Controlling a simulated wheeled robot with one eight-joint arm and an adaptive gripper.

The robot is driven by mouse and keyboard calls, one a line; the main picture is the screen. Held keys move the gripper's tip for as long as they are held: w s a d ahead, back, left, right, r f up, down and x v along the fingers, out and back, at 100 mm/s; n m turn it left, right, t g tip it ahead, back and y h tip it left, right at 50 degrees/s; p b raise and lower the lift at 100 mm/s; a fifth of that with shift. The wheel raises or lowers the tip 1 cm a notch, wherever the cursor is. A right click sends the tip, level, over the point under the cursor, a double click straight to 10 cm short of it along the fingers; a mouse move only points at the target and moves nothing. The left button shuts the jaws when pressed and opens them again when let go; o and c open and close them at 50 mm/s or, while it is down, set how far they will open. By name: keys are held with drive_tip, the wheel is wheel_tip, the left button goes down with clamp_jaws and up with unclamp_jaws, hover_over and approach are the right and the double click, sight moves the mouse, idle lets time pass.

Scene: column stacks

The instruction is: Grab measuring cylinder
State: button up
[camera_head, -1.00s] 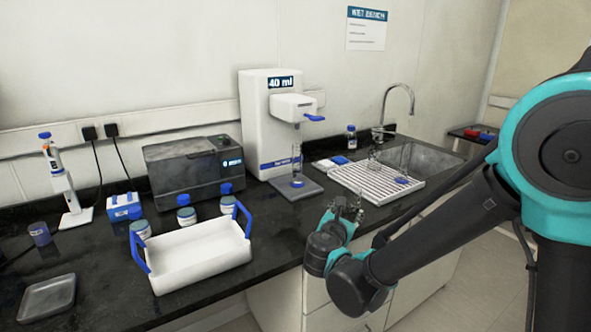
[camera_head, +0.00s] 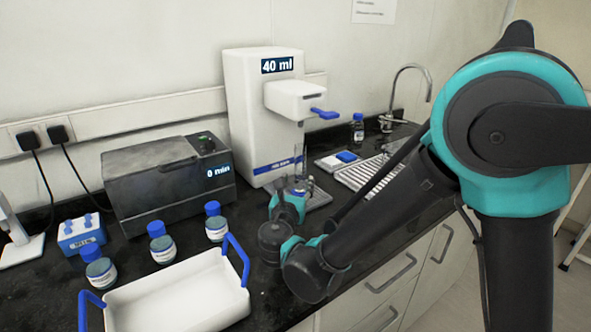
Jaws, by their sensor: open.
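The measuring cylinder (camera_head: 299,160) is a clear, narrow vessel standing upright on the base plate of the white dispenser (camera_head: 248,115), under its spout. Only its upper part shows faintly; the lower part is hidden behind my gripper. My gripper (camera_head: 298,187) is open, with its fingers at the dispenser's base plate (camera_head: 318,197), in front of or around the cylinder. I cannot tell whether the fingers touch it. The dispenser display reads 40 ml.
A white tray with blue handles (camera_head: 180,296) stands front left. Blue-capped bottles (camera_head: 161,246) and a dark grey device (camera_head: 168,185) are behind it. A drying rack (camera_head: 362,174) is right of the dispenser. The spout (camera_head: 296,98) overhangs the cylinder.

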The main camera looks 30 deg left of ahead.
sight(299, 171)
drive_tip(key=shift+w+a, duration=0.35)
drive_tip(key=shift+w, duration=0.15)
drive_tip(key=shift+x, duration=3.55)
drive_tip(key=shift+c, duration=0.5)
clamp_jaws()
